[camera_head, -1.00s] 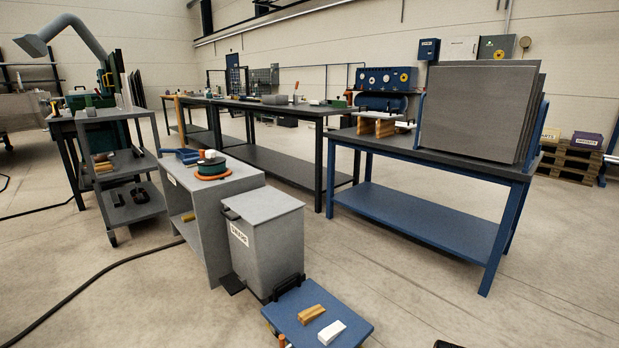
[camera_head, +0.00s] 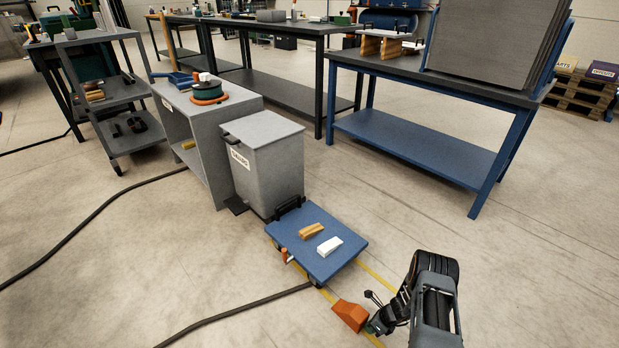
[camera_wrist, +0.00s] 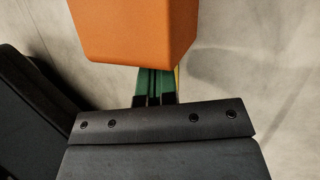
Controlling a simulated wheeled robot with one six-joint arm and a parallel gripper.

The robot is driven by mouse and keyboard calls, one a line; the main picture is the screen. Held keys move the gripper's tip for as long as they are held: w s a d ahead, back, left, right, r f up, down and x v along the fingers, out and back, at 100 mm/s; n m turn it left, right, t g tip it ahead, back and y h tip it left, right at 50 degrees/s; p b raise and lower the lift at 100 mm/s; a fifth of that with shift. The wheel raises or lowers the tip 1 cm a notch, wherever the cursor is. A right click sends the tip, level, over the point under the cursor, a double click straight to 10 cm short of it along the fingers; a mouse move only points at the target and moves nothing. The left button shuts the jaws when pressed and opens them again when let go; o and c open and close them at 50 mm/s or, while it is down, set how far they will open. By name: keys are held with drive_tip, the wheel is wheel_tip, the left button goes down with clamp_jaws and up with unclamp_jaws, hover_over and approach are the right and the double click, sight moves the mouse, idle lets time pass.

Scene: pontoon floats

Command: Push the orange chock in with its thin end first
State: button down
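The orange chock (camera_head: 348,314) is near the bottom of the head view, by a yellow floor line and just in front of the blue wheeled platform (camera_head: 318,264). My gripper (camera_head: 373,326) is right beside the chock, on its right side. In the wrist view the chock (camera_wrist: 135,28) fills the top middle, with a broad flat face towards me. The green fingers (camera_wrist: 155,84) look close together, and the chock hides their tips. I cannot tell whether they touch it. Which end of the chock is thin is not clear.
A wooden block (camera_head: 312,230) and a white block (camera_head: 329,246) lie on the platform. A grey bin (camera_head: 264,165) stands behind it. A dark hose (camera_head: 240,312) runs over the floor to the platform's near side. The floor at right is open up to the blue bench (camera_head: 420,143).

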sight(366, 320)
drive_tip(key=shift+w+a, duration=1.6)
drive_tip(key=shift+w, duration=0.1)
drive_tip(key=shift+s+d, duration=0.1)
drive_tip(key=shift+d, duration=0.05)
drive_tip(key=shift+s+d, duration=0.55)
drive_tip(key=shift+s, duration=0.1)
drive_tip(key=shift+s+a, duration=0.15)
drive_tip(key=shift+w+a, duration=0.15)
drive_tip(key=shift+w, duration=0.05)
drive_tip(key=shift+w+a, duration=2.05)
drive_tip(key=shift+w, duration=0.15)
drive_tip(key=shift+s+d, duration=0.1)
drive_tip(key=shift+d, duration=0.05)
